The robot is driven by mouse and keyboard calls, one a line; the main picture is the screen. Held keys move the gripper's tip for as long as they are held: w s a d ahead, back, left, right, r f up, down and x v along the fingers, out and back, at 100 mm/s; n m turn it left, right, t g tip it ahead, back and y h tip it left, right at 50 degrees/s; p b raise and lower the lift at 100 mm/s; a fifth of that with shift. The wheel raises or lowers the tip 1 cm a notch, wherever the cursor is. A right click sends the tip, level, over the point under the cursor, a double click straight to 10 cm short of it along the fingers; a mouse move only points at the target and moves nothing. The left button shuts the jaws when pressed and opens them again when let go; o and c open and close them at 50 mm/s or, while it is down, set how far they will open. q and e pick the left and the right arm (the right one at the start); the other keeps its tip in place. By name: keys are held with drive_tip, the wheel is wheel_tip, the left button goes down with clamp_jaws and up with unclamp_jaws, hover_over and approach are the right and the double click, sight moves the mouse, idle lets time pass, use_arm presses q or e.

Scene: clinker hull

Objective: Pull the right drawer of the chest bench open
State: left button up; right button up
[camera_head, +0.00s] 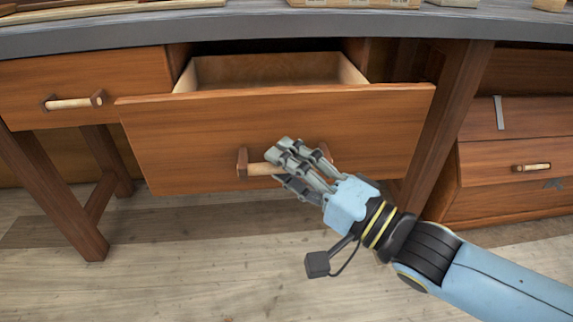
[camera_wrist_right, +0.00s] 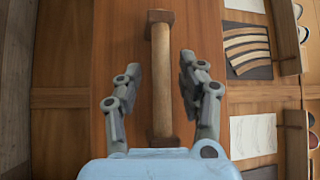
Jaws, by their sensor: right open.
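The right drawer (camera_head: 190,140) of the chest bench stands partly pulled out, and its empty-looking inside (camera_head: 270,70) shows above the front. Its wooden bar handle (camera_head: 258,169) sits between two brown posts on the drawer front. My right gripper (camera_head: 282,163) is at the handle, covering its right part in the head view. In the right wrist view the handle (camera_wrist_right: 161,80) lies between the two open fingers (camera_wrist_right: 155,85), with a gap on each side. My left gripper is not in view.
The bench's left drawer (camera_head: 85,88) is closed. The grey bench top (camera_head: 240,22) runs above both, with wooden pieces on it. A bench leg (camera_head: 440,125) and another drawer unit (camera_head: 515,165) stand on the right. The plank floor (camera_head: 180,270) in front is clear.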

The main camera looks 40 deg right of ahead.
drive_tip(key=v, duration=1.1)
drive_tip(key=shift+s, duration=0.35)
drive_tip(key=shift+d+f, duration=0.1)
drive_tip(key=shift+f, duration=0.05)
drive_tip(key=s+d+f+n+g+h+p, duration=0.1)
drive_tip(key=s+d+f+n+g+h, duration=0.15)
drive_tip(key=f, duration=0.75)
drive_tip(key=s+d+f+n+g+h+p, duration=0.1)
drive_tip(key=s+d+f+n+g+p, duration=0.2)
drive_tip(key=f, duration=0.6)
drive_tip(key=s+d+f+n+g+h, duration=0.1)
drive_tip(key=s+f+n+g+h, duration=0.2)
drive_tip(key=f, duration=0.7)
drive_tip(key=s+a+f+n+g+p, duration=0.1)
drive_tip(key=s+f+n+g, duration=0.1)
drive_tip(key=s+f+g, duration=0.3)
drive_tip(key=s+a+f+n+g+p, duration=0.1)
drive_tip(key=s+f+n+g, duration=0.2)
drive_tip(key=s, duration=1)
wheel_tip(320, 180, down, 3)
drive_tip(key=shift+s+a+r+g+y+p, duration=0.25)
drive_tip(key=shift+g+y+p, duration=0.15)
drive_tip(key=shift+g, duration=0.65)
drive_tip(key=shift+n, duration=0.25)
